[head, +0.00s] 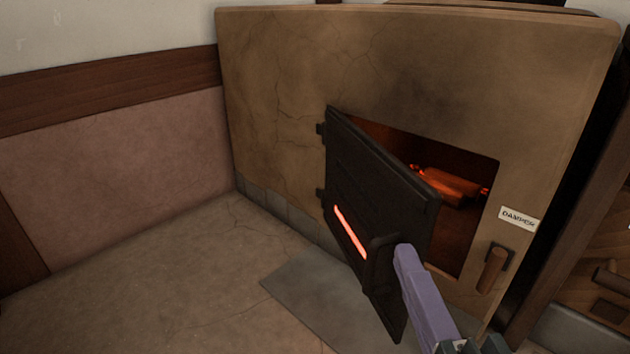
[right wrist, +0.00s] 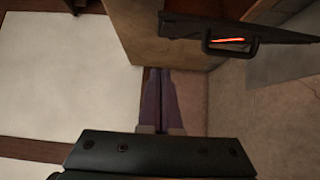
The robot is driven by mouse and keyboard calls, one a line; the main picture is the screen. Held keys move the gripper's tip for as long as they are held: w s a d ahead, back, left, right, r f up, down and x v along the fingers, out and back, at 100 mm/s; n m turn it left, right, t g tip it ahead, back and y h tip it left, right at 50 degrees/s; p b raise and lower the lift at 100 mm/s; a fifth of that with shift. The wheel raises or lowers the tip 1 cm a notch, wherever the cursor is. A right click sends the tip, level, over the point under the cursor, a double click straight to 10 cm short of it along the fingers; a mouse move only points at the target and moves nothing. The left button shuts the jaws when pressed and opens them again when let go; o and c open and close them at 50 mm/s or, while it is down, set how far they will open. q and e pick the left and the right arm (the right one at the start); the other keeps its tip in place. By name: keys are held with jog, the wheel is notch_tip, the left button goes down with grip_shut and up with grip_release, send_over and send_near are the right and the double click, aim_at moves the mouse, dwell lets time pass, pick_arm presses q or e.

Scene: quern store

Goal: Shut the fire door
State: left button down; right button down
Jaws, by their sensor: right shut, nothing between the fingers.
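The black fire door (head: 375,200) hangs ajar on hinges at its left edge, swung out from the oven's front. A glowing slot shows low on it, and a dark handle (head: 378,256) stands near its free edge. My right gripper (head: 404,252) is shut and empty, just right of the handle in the head view; I cannot tell whether it touches the door. In the right wrist view the purple fingers (right wrist: 158,82) are together, with the door (right wrist: 190,26) and its handle (right wrist: 232,46) up and to the right. My left gripper is out of view.
The plastered oven (head: 285,110) has an open mouth with glowing logs (head: 450,185) inside. A damper label (head: 518,219) and a wooden damper handle (head: 492,269) are right of the opening. A grey slab (head: 310,300) lies on the floor below. The floor at left is clear.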

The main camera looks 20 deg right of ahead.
aim_at(415, 203)
jog(key=w+d+b, duration=0.1)
jog(key=w+d, duration=0.2)
jog(key=w, duration=0.1)
jog(key=w+d+b, duration=0.1)
jog(key=w+d, duration=0.3)
jog(key=shift+w+d, duration=0.1)
jog(key=shift+w, duration=0.1)
